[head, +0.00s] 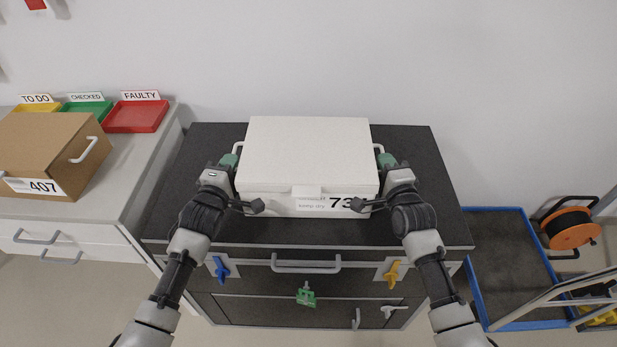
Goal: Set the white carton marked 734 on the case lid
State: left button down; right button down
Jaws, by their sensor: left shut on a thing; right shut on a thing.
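The white carton (308,155) marked 73 and a partly hidden third digit is over the dark case lid (415,165), near its middle. The lid shows bare on both sides and in front of it. I cannot tell whether its base touches the lid. It looks level, with a white handle on each side. My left gripper (238,184) is shut on the carton at its left side, by the handle. My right gripper (374,184) is shut on it at its right side and hides part of the number.
At left, a brown carton (45,145) marked 407 stands on a white counter (125,170) with yellow, green and red (137,117) trays. The case front has a handle, blue and yellow latches. At right are a blue-edged platform (515,260) and an orange cable reel (572,230).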

pick_arm(q)
jog(key=c, duration=1.2)
grip_release()
pick_arm(e)
jog(key=c, duration=1.2)
grip_release()
pick_arm(q)
jog(key=shift+s, duration=0.15)
jog(key=shift+s+a+f, duration=0.1)
jog(key=shift+s+f, duration=0.05)
jog(key=shift+s, duration=0.15)
jog(key=v, duration=1.1)
pick_arm(e)
jog(key=shift+s, duration=0.1)
jog(key=shift+s+f, duration=0.1)
jog(key=shift+s, duration=0.1)
jog(key=s, duration=0.3)
jog(key=s+d, duration=0.1)
jog(key=s, duration=0.3)
jog(key=s+d, duration=0.1)
jog(key=s, duration=0.3)
jog(key=shift+s+d, duration=0.1)
jog(key=shift+s, duration=0.05)
